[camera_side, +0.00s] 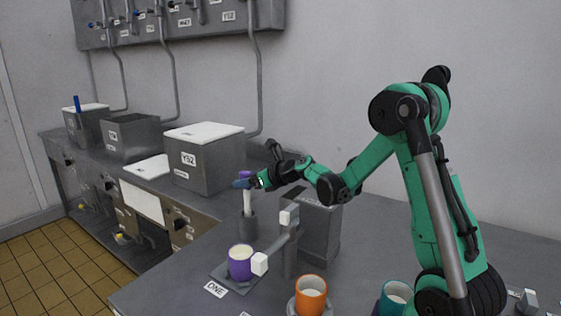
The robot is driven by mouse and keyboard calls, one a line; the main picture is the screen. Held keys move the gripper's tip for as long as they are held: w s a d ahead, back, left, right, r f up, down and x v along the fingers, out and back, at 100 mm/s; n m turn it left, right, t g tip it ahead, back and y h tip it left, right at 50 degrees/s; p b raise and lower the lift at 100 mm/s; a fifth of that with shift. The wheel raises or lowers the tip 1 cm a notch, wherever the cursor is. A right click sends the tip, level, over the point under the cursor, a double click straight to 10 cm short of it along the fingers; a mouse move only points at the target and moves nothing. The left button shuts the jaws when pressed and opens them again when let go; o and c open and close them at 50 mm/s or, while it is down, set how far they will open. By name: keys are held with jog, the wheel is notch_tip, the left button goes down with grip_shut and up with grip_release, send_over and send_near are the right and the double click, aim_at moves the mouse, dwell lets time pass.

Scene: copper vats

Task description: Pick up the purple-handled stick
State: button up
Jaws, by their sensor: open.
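The purple-handled stick (246,174) stands upright in a small grey holder (248,228) on the counter, its pale shaft showing above the rim. My gripper (262,172) is open just to the right of the handle, at about handle height. A dull blue piece (241,184) shows just below the purple part; I cannot tell whether it belongs to a stick or to my gripper. The handle is partly hidden, and I cannot tell whether my gripper touches it.
A purple cup (240,263) stands on a plate labelled ONE, beside a grey post with white blocks. An orange cup (311,294) and a teal cup (396,295) stand in front. A lidded vat (203,160) labelled Y32 is behind left. A grey bin (320,235) stands below my wrist.

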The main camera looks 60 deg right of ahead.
jog(key=shift+w+f, duration=0.2)
jog(key=shift+w, duration=0.25)
jog(key=shift+c, duration=0.2)
grip_shut()
jog(key=shift+r, duration=0.1)
